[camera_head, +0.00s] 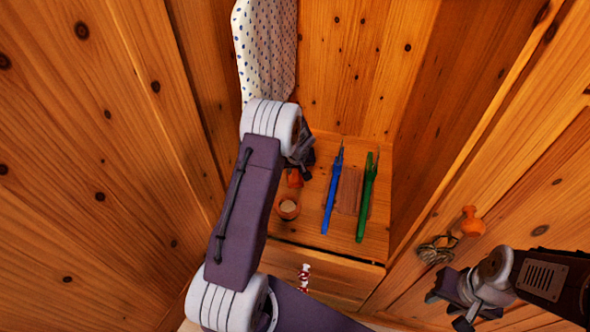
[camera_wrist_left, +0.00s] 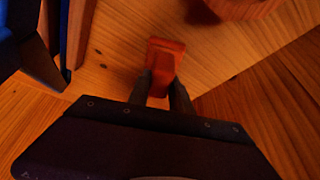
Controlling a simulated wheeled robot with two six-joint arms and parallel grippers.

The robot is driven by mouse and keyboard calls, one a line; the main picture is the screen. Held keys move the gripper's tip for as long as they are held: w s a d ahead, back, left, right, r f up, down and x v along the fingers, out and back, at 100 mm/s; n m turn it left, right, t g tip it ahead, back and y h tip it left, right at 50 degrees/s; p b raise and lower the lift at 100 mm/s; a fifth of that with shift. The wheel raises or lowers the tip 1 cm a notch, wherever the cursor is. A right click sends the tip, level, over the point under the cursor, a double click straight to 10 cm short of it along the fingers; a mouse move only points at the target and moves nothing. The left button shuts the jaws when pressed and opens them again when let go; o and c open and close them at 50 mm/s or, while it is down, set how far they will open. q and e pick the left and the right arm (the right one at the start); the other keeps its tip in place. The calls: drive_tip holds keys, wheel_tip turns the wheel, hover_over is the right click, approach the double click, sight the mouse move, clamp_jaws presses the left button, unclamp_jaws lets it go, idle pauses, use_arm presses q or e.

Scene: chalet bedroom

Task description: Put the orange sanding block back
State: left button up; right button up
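The orange sanding block (camera_head: 295,178) shows just below my left gripper (camera_head: 303,160), over the wooden shelf (camera_head: 318,236) inside the niche. In the left wrist view the block (camera_wrist_left: 165,58) sits between the two dark fingertips of my left gripper (camera_wrist_left: 162,84), which appear to press its sides. Whether the block touches the shelf, I cannot tell. My right gripper (camera_head: 450,309) is open and empty at the lower right, away from the shelf.
A round wooden cup (camera_head: 287,208) stands close in front of the block. A blue tool (camera_head: 332,195), a brown board (camera_head: 348,189) and a green tool (camera_head: 367,197) lie to the right. A dotted white board (camera_head: 265,45) stands behind. An orange knob (camera_head: 471,222) is at right.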

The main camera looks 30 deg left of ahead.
use_arm(q)
drive_tip(key=o, duration=0.4)
